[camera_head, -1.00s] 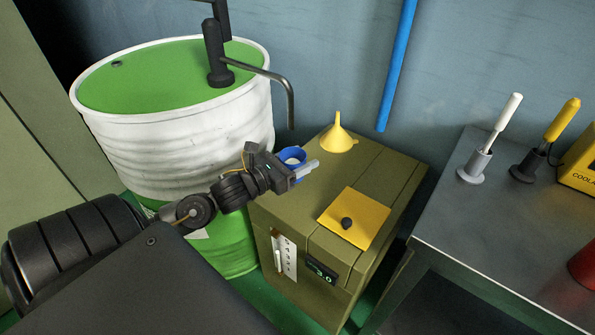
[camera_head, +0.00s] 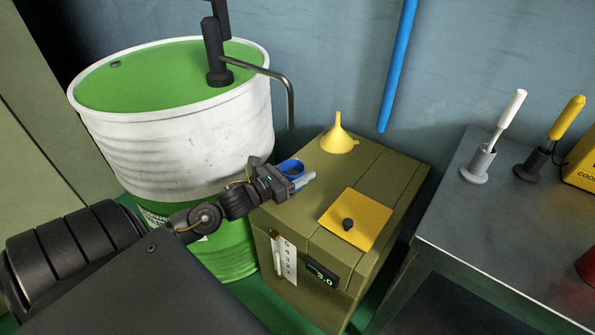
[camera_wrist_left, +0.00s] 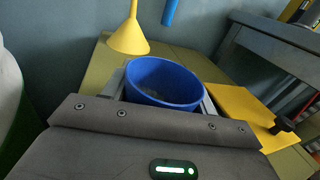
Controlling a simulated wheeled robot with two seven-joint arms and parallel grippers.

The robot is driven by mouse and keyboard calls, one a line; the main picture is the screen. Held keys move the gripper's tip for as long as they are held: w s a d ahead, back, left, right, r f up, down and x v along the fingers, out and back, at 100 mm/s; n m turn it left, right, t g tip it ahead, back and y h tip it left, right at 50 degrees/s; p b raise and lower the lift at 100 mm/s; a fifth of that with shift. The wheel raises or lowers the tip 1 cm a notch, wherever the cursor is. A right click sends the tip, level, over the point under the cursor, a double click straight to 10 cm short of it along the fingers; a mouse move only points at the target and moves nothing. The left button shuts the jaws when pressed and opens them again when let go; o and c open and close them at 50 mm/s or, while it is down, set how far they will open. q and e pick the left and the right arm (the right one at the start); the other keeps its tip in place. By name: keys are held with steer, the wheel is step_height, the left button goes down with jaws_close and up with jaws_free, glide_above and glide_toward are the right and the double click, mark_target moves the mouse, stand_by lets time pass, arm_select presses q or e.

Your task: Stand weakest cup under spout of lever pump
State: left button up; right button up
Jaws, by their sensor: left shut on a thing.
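My left gripper (camera_head: 296,182) is shut on a blue cup (camera_head: 290,166). In the left wrist view the blue cup (camera_wrist_left: 164,82) sits upright between the two fingers, its open mouth showing; its lower part is hidden by the gripper. The lever pump (camera_head: 216,55) stands on the green top of a white and green drum (camera_head: 180,150). Its thin spout (camera_head: 290,105) bends down at the right, and its tip appears above the cup in the picture. I cannot tell whether the cup touches the olive box (camera_head: 375,170) below. My right gripper is out of view.
A yellow funnel (camera_head: 339,138) stands on the box behind the cup. A yellow plate (camera_head: 362,215) with a black knob lies to the right. A grey cart (camera_head: 480,215) with a white-handled tool and a yellow-handled tool in holders stands further right.

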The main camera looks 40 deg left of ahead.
arm_select(q)
steer(key=o, duration=1)
steer(key=shift+f, duration=0.1)
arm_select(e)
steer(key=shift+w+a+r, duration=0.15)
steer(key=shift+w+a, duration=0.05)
arm_select(q)
steer(key=shift+s, duration=0.1)
steer(key=p+v, duration=0.1)
steer(key=v, duration=1.1)
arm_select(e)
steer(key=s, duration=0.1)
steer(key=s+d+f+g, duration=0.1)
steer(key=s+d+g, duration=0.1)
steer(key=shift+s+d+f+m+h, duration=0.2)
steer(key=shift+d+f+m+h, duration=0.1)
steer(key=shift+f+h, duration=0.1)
